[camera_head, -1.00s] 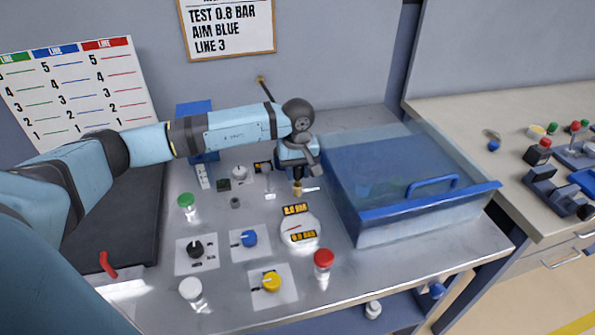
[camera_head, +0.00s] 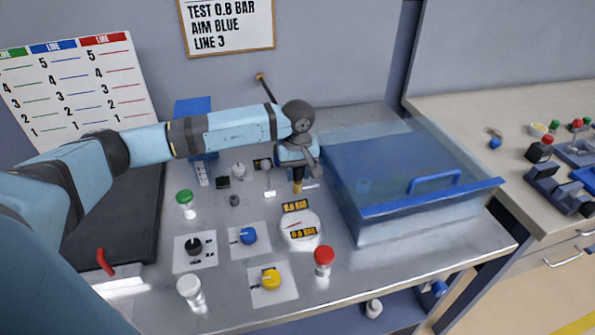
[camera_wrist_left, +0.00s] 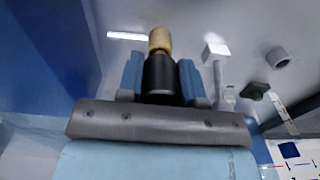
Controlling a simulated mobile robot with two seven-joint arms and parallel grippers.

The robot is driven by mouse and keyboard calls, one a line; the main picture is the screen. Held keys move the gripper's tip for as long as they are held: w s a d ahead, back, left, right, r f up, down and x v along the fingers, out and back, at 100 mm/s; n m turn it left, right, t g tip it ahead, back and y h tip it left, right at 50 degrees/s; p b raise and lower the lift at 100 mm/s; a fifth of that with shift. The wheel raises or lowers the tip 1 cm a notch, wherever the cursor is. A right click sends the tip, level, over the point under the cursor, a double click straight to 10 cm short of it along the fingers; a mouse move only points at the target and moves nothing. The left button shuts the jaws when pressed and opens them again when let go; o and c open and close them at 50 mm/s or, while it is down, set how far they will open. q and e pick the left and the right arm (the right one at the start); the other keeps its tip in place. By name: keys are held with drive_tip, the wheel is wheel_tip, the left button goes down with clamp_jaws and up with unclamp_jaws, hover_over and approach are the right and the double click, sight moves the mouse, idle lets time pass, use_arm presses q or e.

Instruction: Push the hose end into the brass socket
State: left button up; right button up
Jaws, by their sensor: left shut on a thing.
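My left gripper (camera_head: 298,174) reaches over the steel panel with its fingers pointing down. In the left wrist view its two blue fingers (camera_wrist_left: 160,78) are shut around the black hose end (camera_wrist_left: 161,72). The brass socket (camera_wrist_left: 160,40) lies straight ahead of the hose end and in line with it; they look in contact in that view. The socket also shows in the head view (camera_head: 298,187), just below the gripper. How deep the hose end sits cannot be told. My right gripper is not in view.
A round gauge (camera_head: 300,224) with yellow labels is in front of the socket. A clear blue-edged box (camera_head: 400,236) stands close on the right. Green (camera_head: 185,197), red (camera_head: 323,255), blue (camera_head: 248,235) and yellow (camera_head: 271,279) knobs stand around the panel.

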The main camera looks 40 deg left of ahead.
use_arm(q)
drive_tip(key=shift+f+b, duration=0.7)
drive_tip(key=shift+f, duration=0.15)
drive_tip(key=o, duration=0.8)
drive_tip(key=shift+o, duration=0.2)
wheel_tip(320, 180, up, 14)
